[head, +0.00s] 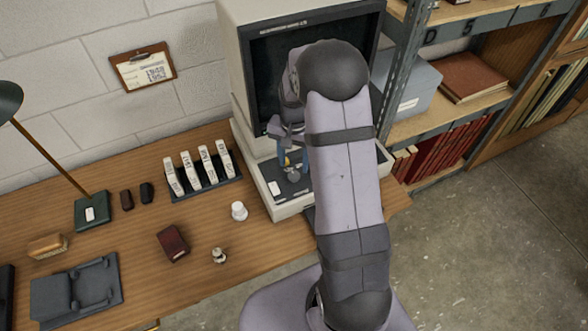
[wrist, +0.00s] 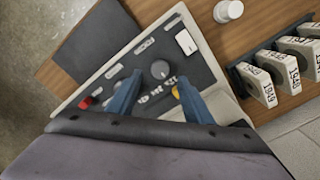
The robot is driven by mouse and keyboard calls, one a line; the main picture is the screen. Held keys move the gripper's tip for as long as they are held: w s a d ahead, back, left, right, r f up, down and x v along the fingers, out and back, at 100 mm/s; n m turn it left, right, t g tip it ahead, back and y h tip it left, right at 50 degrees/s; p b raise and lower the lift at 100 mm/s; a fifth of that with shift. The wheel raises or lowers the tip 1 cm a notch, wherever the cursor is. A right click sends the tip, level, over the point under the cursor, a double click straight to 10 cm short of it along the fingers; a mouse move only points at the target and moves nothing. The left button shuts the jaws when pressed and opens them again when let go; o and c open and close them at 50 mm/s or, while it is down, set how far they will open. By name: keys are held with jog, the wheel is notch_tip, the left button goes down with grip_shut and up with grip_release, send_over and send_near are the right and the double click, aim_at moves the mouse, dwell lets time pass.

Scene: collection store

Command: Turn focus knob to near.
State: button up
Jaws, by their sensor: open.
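A round dark grey knob (wrist: 160,70) stands on the sloping control panel (wrist: 205,70) of the reader. In the head view my gripper (head: 292,160) is low over the panel, partly hidden by my arm.
A red button (wrist: 86,102), a yellow button (wrist: 175,92) and a white switch (wrist: 186,42) share the panel. The reader's dark screen hood (head: 270,60) rises behind.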

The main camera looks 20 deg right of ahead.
aim_at(294, 175)
jog(key=shift+f+p, duration=0.75)
jog(key=shift+f, duration=1.85)
jog(key=c, duration=1.1)
